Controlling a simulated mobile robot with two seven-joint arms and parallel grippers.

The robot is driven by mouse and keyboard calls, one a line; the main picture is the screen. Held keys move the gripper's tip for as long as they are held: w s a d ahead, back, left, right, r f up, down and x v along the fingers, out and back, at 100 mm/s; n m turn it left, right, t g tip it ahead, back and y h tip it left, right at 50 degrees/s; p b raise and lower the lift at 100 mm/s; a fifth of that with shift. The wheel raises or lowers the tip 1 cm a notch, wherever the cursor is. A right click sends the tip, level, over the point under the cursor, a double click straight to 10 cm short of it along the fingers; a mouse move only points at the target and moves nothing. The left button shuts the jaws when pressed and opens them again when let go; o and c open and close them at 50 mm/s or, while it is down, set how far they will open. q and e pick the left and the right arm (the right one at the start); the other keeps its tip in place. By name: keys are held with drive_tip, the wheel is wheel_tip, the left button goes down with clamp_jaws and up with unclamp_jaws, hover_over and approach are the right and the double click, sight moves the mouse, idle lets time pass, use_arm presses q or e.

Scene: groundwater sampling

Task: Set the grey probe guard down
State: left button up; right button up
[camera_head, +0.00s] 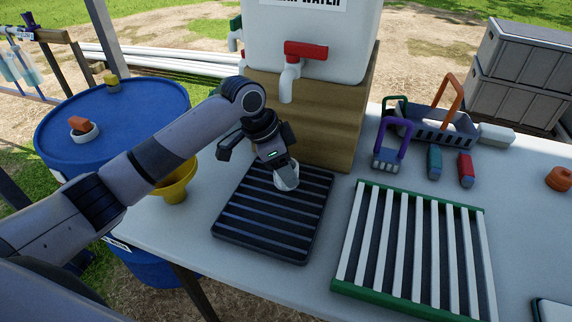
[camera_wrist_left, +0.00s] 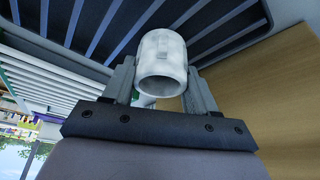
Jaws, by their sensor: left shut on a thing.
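The grey probe guard (camera_wrist_left: 162,62) is a short, pale grey, hollow cylinder. In the left wrist view it sits between the two fingers of my left gripper (camera_wrist_left: 160,85), which is shut on it. In the head view the guard (camera_head: 287,178) shows partly below my left gripper (camera_head: 280,165), over the upper right part of the black slatted tray (camera_head: 262,248). I cannot tell whether the guard touches the slats. My right gripper is not in view.
A green-framed rack with white slats (camera_head: 385,304) lies to the right. The water container with a red tap (camera_head: 306,50) stands on a wooden block (camera_head: 335,120) just behind. A yellow funnel (camera_head: 176,184) is at the left, and a grey caddy (camera_head: 440,128) stands at the back right.

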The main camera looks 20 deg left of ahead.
use_arm(q)
drive_tip(key=o, duration=1.1)
drive_tip(key=shift+f, duration=0.1)
drive_tip(key=shift+o, duration=0.2)
drive_tip(key=v, duration=1.2)
